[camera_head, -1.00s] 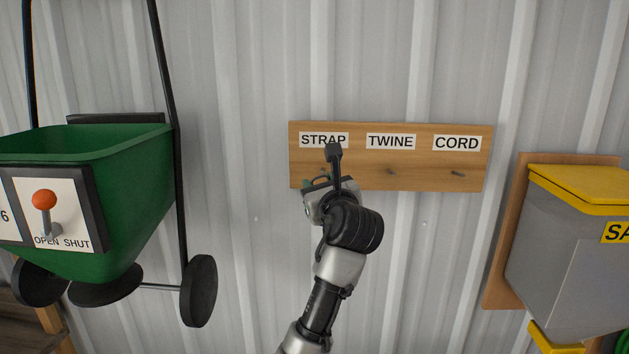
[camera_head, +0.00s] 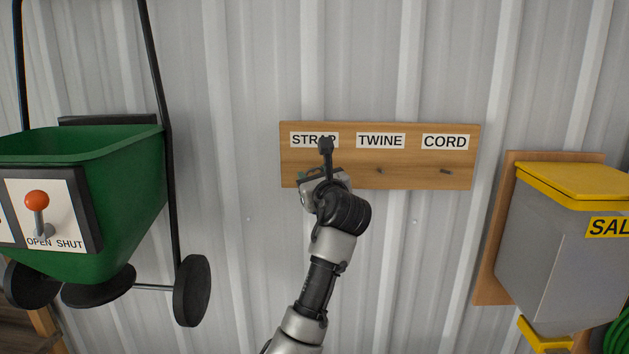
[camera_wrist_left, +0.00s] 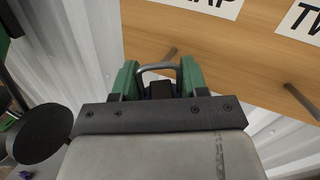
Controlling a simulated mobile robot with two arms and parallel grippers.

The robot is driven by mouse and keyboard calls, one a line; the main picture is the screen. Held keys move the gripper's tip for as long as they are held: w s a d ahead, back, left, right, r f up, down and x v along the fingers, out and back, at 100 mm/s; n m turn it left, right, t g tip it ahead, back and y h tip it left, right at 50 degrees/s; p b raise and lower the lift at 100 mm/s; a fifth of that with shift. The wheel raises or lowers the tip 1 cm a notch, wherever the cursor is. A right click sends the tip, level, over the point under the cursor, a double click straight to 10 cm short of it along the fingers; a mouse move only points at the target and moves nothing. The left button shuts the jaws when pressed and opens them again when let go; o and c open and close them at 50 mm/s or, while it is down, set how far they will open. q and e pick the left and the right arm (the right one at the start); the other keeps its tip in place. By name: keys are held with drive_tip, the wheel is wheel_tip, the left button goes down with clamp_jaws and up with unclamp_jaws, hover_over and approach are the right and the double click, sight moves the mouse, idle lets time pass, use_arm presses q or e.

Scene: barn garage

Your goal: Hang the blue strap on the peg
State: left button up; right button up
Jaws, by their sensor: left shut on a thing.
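A wooden board (camera_head: 340,177) on the wall carries the labels STRAP, TWINE and CORD. My left gripper (camera_wrist_left: 158,82) has green fingers and is in front of the board, below the STRAP label. In the left wrist view a grey metal loop (camera_wrist_left: 158,67) stands up between the closed fingers; it appears to be the top of the blue strap. In the head view my wrist hides this peg and the held thing. My right gripper is in neither view.
The TWINE peg (camera_head: 379,171) and the CORD peg (camera_head: 446,171) look bare. A green spreader (camera_head: 125,185) with an orange-knobbed lever stands at left. A grey bin with a yellow lid (camera_head: 560,240) is at right. The corrugated wall below the board is clear.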

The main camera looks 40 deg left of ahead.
use_arm(q)
drive_tip(key=shift+w+a, duration=1.05)
drive_tip(key=shift+w, duration=0.1)
drive_tip(key=shift+w+a+f, duration=0.2)
drive_tip(key=shift+a+f, duration=0.05)
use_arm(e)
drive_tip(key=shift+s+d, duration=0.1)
use_arm(q)
drive_tip(key=shift+f, duration=0.35)
drive_tip(key=o, duration=0.8)
drive_tip(key=shift+o, duration=1.4)
drive_tip(key=shift+s, duration=0.1)
drive_tip(key=shift+o, duration=0.8)
drive_tip(key=shift+s+a+r, duration=0.1)
drive_tip(key=shift+s, duration=0.15)
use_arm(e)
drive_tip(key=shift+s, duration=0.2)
use_arm(q)
drive_tip(key=shift+w+r, duration=0.1)
drive_tip(key=shift+w, duration=0.05)
